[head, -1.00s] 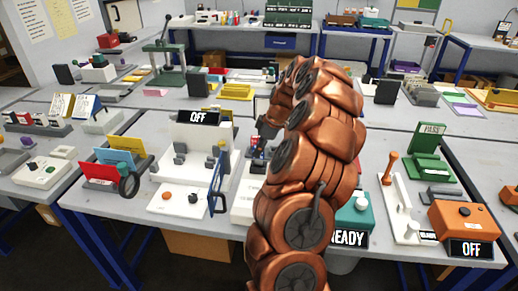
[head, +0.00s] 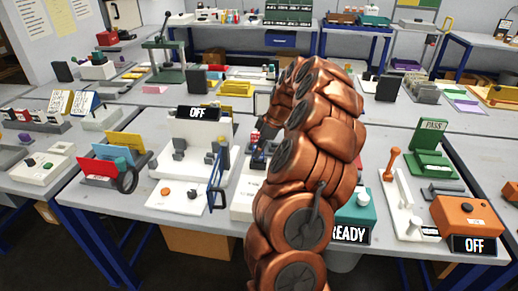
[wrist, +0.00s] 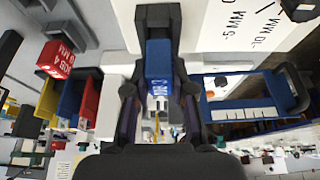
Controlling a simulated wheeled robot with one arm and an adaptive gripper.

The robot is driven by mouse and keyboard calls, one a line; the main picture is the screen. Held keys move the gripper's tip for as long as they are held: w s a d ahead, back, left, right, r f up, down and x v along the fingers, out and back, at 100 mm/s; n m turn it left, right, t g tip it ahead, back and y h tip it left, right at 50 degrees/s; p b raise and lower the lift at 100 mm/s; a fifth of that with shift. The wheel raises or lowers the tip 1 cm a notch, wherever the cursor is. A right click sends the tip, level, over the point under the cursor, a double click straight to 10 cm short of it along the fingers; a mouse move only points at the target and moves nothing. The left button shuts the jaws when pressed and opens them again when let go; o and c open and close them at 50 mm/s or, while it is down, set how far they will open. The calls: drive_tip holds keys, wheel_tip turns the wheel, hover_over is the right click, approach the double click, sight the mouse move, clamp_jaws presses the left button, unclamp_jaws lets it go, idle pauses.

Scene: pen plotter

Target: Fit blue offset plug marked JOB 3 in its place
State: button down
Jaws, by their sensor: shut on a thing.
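In the wrist view my gripper (wrist: 158,90) is shut on a blue plug (wrist: 158,60), with the dark fingers on either side of it. White lettering shows on the plug's near part, but it is too small to read surely. A dark grey holder or frame stands right beyond the plug; I cannot tell whether the plug touches it. A red block with white lettering (wrist: 57,58) is at the left of the wrist view, apart from the gripper.
A white panel with millimetre markings (wrist: 245,30) and a blue-framed part (wrist: 245,108) lie right of my gripper. Yellow, blue and red pieces (wrist: 70,100) stand left.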

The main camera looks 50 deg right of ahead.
drive_tip(key=shift+f+b, duration=0.45)
drive_tip(key=shift+f, duration=0.1)
drive_tip(key=c, duration=0.9)
unclamp_jaws()
drive_tip(key=shift+r, duration=0.1)
drive_tip(key=v, duration=1.2)
